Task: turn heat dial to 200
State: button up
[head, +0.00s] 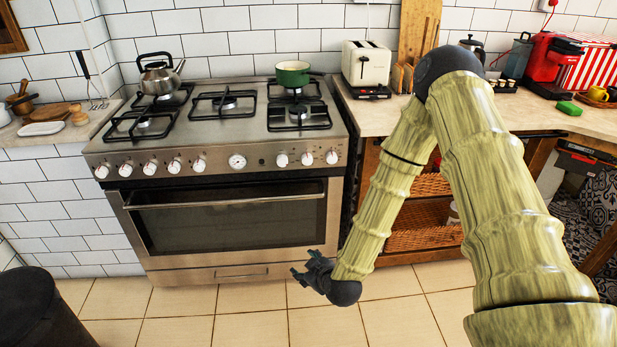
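A steel stove (215,122) stands against the tiled wall, with a row of white knobs along its front panel. Several knobs sit left of a round white gauge or dial (237,161), and a few more sit to its right, such as the rightmost knob (332,157). The markings are too small to read, and I cannot tell which knob is the heat dial. My gripper (308,280) is low in front of the oven's lower right, well below the knobs and apart from them. It is dark and small here, and its finger opening is unclear.
The oven door handle (230,201) juts out below the knobs. A kettle (159,74) and a green pot (292,73) stand on the burners. A toaster (367,65) is on the right counter. The floor before the stove is clear.

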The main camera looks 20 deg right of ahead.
jog(key=w+d+r+n+t+b, duration=0.2)
jog(key=w+d+r+t+b, duration=0.15)
jog(key=w+r, duration=0.4)
jog(key=n+t+h+b, duration=0.1)
jog(key=t+h+b, duration=0.1)
jog(key=t+h, duration=0.15)
send_near(308, 162)
jog(key=shift+t, duration=0.3)
jog(key=w, duration=0.6)
jog(key=w+d, duration=0.1)
jog(key=w, duration=0.2)
jog(key=shift+f+b, duration=0.1)
jog(key=shift+b, duration=0.25)
jog(key=c, duration=1)
